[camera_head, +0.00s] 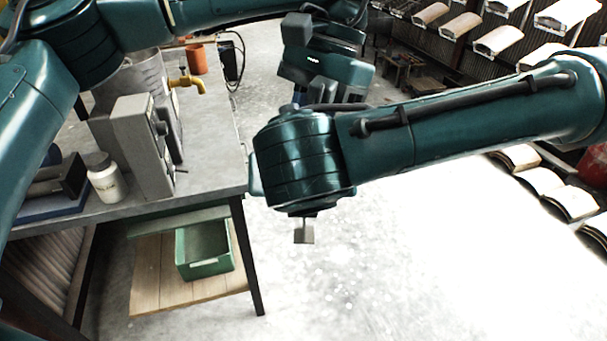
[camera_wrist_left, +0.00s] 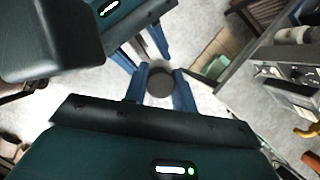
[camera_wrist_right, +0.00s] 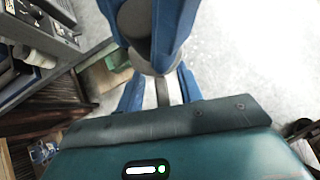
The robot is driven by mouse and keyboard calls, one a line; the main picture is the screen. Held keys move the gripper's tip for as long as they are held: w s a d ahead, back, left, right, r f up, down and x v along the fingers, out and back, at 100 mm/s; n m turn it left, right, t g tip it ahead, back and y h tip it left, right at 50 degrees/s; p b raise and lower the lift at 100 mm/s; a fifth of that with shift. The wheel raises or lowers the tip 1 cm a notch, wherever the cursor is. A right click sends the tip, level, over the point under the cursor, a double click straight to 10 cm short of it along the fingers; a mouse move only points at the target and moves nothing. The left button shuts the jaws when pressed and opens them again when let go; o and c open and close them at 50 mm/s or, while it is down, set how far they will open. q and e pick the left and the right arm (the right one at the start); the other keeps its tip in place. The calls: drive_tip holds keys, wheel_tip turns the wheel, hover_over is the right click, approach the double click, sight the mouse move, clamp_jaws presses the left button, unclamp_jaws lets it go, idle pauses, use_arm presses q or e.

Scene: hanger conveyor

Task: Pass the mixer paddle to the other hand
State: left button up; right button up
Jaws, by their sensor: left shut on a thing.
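The mixer paddle shows in the left wrist view as a dark round end (camera_wrist_left: 159,84) between my left gripper's blue fingers (camera_wrist_left: 161,76). The left gripper is shut on it. In the right wrist view the paddle's grey upper part (camera_wrist_right: 137,22) is between the left gripper's fingers, and a thinner shaft (camera_wrist_right: 162,92) runs between my right gripper's fingers (camera_wrist_right: 163,80). Gaps show beside the shaft, so the right gripper looks open around it; its tips are partly hidden. In the head view a small grey flat piece (camera_head: 304,234), seemingly the paddle's lower end, shows below my right wrist, which hides both fingertips.
A grey workbench (camera_head: 215,165) stands at left with a grey box device (camera_head: 140,150), a white jar (camera_head: 105,180) and a brass tap (camera_head: 187,82). A green bin (camera_head: 203,250) sits on its lower shelf. Open floor lies right of the bench; racks line the far right.

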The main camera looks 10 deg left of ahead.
clamp_jaws()
drive_tip(key=shift+a, duration=0.1)
idle(0.3)
use_arm(q)
drive_tip(key=o, duration=1)
drive_tip(key=shift+r, duration=0.1)
